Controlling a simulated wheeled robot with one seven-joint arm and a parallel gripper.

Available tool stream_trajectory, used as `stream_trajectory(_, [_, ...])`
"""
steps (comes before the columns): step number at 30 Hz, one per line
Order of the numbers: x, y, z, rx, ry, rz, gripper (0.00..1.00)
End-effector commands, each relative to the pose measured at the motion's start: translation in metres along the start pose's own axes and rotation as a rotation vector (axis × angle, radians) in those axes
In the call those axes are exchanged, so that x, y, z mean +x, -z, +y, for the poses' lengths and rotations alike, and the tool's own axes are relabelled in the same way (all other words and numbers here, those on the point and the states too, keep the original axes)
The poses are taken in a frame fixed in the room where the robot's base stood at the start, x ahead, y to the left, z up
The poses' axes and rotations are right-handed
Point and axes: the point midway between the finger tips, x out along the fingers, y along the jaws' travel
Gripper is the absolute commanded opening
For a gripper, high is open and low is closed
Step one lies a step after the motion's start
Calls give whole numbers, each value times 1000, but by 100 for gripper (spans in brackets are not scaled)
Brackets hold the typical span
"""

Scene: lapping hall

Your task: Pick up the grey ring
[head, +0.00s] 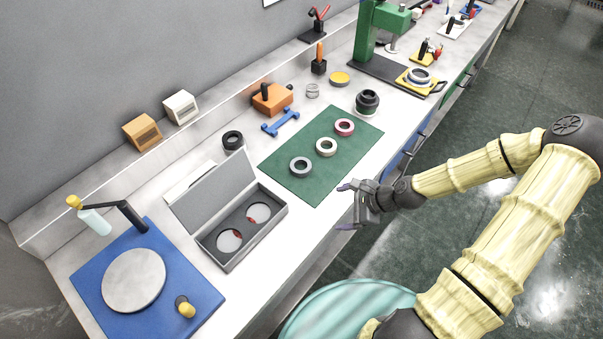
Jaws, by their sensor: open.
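The grey ring (301,167) lies flat on the green mat (310,189), nearest the open grey case. A cream ring (326,147) and a red ring (344,127) lie beside it on the mat, in a row running up and to the right. My gripper (348,206) is open and empty at the front edge of the bench, to the right of and below the grey ring in the picture. It is clear of all three rings.
An open grey case (275,231) with two discs stands left of the mat. A blue lapping plate (92,290) is at lower left. A black ring (232,140), blue wrench (281,123), orange block (272,98) and dark stacked cylinder (367,102) stand around the mat.

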Motion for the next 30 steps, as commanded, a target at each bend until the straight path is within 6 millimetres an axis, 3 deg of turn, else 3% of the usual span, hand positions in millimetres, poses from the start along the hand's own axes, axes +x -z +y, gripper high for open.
stream_trajectory(1, [12, 6, -5, 96, 52, -53, 89])
stream_trajectory(4, [18, 10, -25, 282, 159, -160, 89])
stream_trajectory(12, [6, 19, -68, 607, 349, -376, 89])
stream_trajectory(23, [3, 19, -72, 629, 359, -390, 89])
stream_trajectory(30, [21, 13, -80, 627, 355, -388, 89])
